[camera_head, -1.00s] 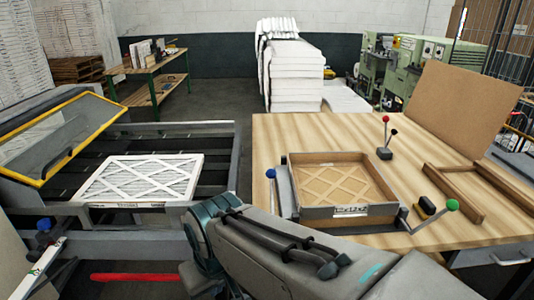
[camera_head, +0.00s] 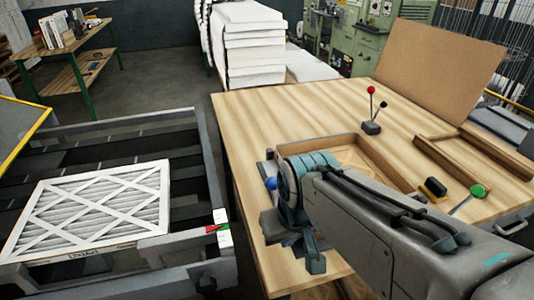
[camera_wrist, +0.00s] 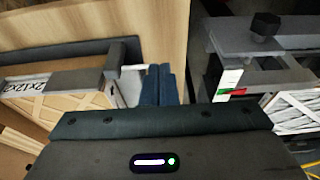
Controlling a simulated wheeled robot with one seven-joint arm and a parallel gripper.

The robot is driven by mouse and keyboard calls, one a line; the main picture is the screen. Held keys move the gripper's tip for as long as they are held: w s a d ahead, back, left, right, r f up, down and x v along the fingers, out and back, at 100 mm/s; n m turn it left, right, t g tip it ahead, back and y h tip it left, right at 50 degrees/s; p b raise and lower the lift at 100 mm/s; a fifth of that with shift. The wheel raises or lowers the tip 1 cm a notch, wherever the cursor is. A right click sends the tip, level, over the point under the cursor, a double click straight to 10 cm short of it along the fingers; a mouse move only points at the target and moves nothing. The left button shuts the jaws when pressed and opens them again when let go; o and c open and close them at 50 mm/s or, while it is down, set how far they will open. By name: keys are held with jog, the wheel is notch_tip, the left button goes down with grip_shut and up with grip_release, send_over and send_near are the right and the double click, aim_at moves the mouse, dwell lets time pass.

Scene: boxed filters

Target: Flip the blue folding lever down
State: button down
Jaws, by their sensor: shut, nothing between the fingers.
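The blue knob of the folding lever (camera_head: 271,183) shows in the head view at the left side of the fixture, just left of my wrist. Most of the lever is hidden by my arm. My gripper (camera_head: 316,262) hangs at the table's near-left edge, partly hidden by my own wrist. In the wrist view my gripper's dark blue fingers (camera_wrist: 159,86) are shut and empty, close beside a grey part of the fixture (camera_wrist: 85,82). I cannot make out the blue knob in the wrist view.
A green-knobbed lever (camera_head: 477,191) stands to the right, and a red-knobbed stick (camera_head: 371,91) behind. A white pleated filter (camera_head: 90,208) lies on the dark conveyor (camera_head: 130,122) at left. A gap separates the conveyor from the wooden table (camera_head: 270,112).

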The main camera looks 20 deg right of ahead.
jog(key=shift+s, duration=0.1)
jog(key=shift+g, duration=0.7)
jog(key=w+r, duration=0.4)
jog(key=w, duration=0.1)
jog(key=w+r, duration=0.2)
jog(key=w, duration=0.1)
jog(key=shift+w+d+r, duration=0.15)
jog(key=shift+w+d, duration=0.05)
jog(key=shift+d, duration=0.05)
jog(key=w+r+g, duration=0.2)
jog(key=w+r, duration=0.3)
jog(key=w, duration=0.8)
jog(key=shift+d+r+m+p, duration=0.15)
jog(key=shift+d+m+p, duration=0.15)
jog(key=shift+d+p, duration=0.05)
notch_tip(320, 180, down, 10)
jog(key=shift+s+r+p, duration=0.25)
jog(key=shift+s, duration=0.5)
jog(key=shift+s+r+p, duration=0.25)
jog(key=shift+s+p, duration=0.05)
jog(key=shift+s, duration=0.4)
jog(key=shift+s+r+p, duration=0.25)
jog(key=shift+s, duration=0.5)
jog(key=shift+a, duration=0.1)
